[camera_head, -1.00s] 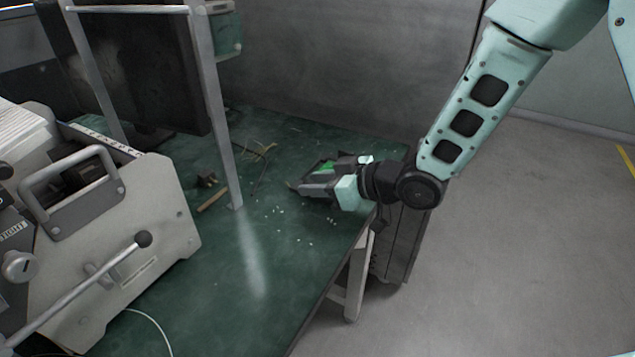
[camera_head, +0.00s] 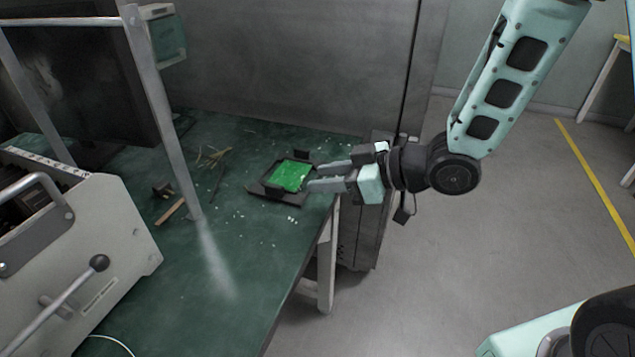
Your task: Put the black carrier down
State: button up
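The black carrier (camera_head: 268,193) lies on the green table top (camera_head: 245,236) near its right edge. It is a flat dark frame with a bright green board (camera_head: 290,175) in it. My gripper (camera_head: 314,175) is just to the right of the carrier. Its two grey fingers are spread apart and point left at the carrier's right side. I see nothing between the fingers, though I cannot tell whether a fingertip touches the carrier's edge.
A grey machine with a lever (camera_head: 98,263) stands at the left of the table. A metal post (camera_head: 165,115) rises behind it. A brown stick (camera_head: 170,211), wires (camera_head: 212,155) and small white bits lie on the table. Open floor is to the right.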

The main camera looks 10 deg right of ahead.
jog(key=h, duration=0.2)
jog(key=shift+s+a+f+h, duration=0.1)
jog(key=shift+s+f+h, duration=0.15)
jog(key=shift+h, duration=0.05)
jog(key=s+r+m+g+h, duration=0.1)
jog(key=s+g+h, duration=0.2)
jog(key=s, duration=0.8)
jog(key=s+d+r+m+g+h, duration=0.1)
jog(key=s+g+h, duration=0.3)
jog(key=s, duration=0.7)
jog(key=shift+d+r+m+h, duration=0.2)
jog(key=shift+r+m+h, duration=0.3)
jog(key=shift+m, duration=0.3)
jog(key=shift+w, duration=0.1)
notch_tip(320, 180, up, 15)
jog(key=p, duration=1.5)
